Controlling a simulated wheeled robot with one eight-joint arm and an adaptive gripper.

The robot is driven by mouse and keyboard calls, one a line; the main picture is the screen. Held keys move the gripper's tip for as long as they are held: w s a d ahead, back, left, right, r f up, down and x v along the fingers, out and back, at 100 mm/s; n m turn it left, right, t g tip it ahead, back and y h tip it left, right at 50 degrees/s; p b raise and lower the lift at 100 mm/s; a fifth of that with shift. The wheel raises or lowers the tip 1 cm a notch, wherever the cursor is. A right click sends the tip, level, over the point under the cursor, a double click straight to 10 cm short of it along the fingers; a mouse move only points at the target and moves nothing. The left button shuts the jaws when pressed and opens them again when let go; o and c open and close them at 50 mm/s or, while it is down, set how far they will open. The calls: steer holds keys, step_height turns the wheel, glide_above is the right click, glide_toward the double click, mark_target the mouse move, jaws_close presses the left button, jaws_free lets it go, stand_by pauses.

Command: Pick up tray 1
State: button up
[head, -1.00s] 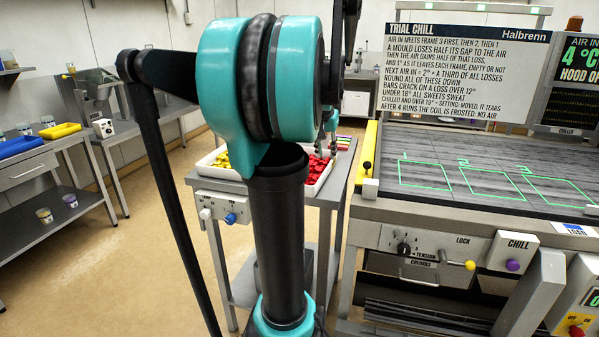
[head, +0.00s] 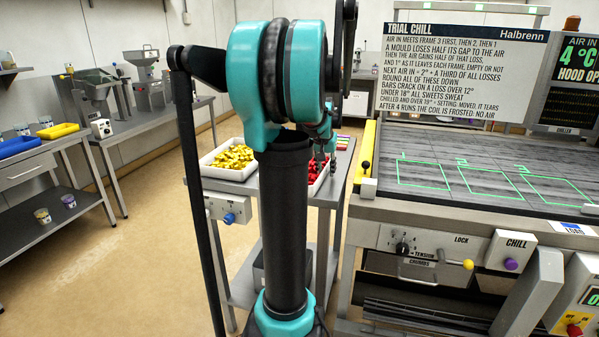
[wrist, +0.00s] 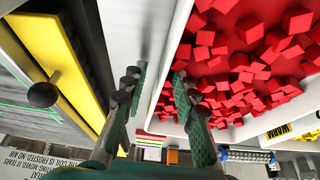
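No tray with a readable number 1 shows, so I cannot tell which is tray 1. A white tray holds red cubes (wrist: 240,70); it fills the right of the wrist view, its pale wall (wrist: 172,45) running down the middle. In the head view the red cubes (head: 313,172) are partly hidden behind my arm. My gripper (wrist: 155,85) is open and empty, one dark green finger to each side of this wall in the picture; its height above the wall is unclear. In the head view my gripper (head: 326,160) hangs over the red cubes' side, small and partly hidden.
Yellow pieces (head: 231,157) lie in a white tray left of my arm. The chill table (head: 450,205) with green outlines is at right, its yellow bar (wrist: 55,45) close to my gripper in the wrist view. Side benches (head: 50,165) stand left; floor between is clear.

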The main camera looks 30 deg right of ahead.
jaws_close()
steer(key=shift+r, duration=0.15)
stand_by(0.4)
